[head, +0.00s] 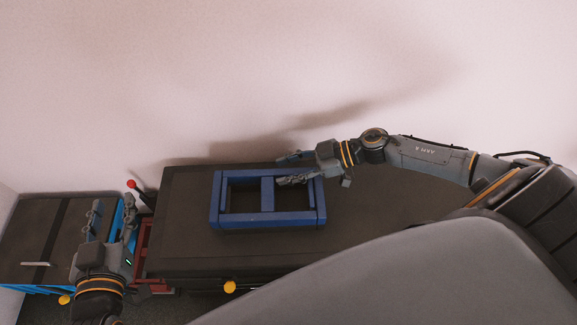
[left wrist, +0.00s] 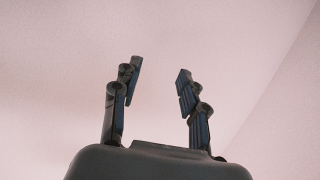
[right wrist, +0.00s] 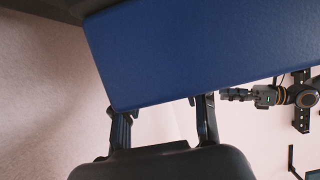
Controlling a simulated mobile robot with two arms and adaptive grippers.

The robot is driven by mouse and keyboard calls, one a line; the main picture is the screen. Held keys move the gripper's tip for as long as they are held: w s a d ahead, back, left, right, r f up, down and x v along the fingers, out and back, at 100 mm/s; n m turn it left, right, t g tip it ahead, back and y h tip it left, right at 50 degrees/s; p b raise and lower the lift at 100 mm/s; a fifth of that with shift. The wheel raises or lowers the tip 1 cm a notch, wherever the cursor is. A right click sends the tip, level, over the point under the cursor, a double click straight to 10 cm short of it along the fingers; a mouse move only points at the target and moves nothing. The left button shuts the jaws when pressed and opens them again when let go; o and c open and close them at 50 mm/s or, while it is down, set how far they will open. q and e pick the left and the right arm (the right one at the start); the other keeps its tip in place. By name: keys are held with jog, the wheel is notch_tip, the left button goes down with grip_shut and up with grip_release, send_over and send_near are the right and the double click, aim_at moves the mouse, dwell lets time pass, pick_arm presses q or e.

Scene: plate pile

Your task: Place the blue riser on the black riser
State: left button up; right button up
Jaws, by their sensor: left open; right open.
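The blue riser (head: 268,219) is a rectangular frame with a crossbar. In the head view it lies on a wide dark flat top (head: 180,215). I cannot make out a separate black riser. My right gripper (head: 286,168) is open at the riser's far right part, one finger behind the far bar and one over the frame. In the right wrist view a broad blue face of the riser (right wrist: 190,50) fills the upper middle and hides the fingertips. My left gripper (head: 112,206) is open and empty, left of the dark top; its fingers also show in the left wrist view (left wrist: 158,68).
A lower dark-topped unit with blue sides (head: 30,225) stands at the left. A red part (head: 144,240) and a red-knobbed lever (head: 132,184) lie between the units. A yellow knob (head: 230,287) is at the front. A plain wall stands close behind.

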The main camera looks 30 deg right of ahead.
jog(key=shift+r, duration=0.1)
jog(key=shift+r, duration=0.3)
jog(key=p+v, duration=0.2)
jog(key=v, duration=0.5)
pick_arm(q)
jog(key=s+a+f+g+y+p, duration=0.1)
jog(key=s+a+f+g+y, duration=0.2)
jog(key=s+f+g, duration=0.6)
jog(key=s+a+f, duration=0.2)
jog(key=s, duration=0.1)
jog(key=shift+s+f+n+g+p, duration=0.15)
jog(key=shift+f+n+g+p, duration=0.05)
jog(key=shift+n+g+p, duration=0.15)
pick_arm(e)
jog(key=v, duration=0.5)
jog(key=shift+d, duration=0.1)
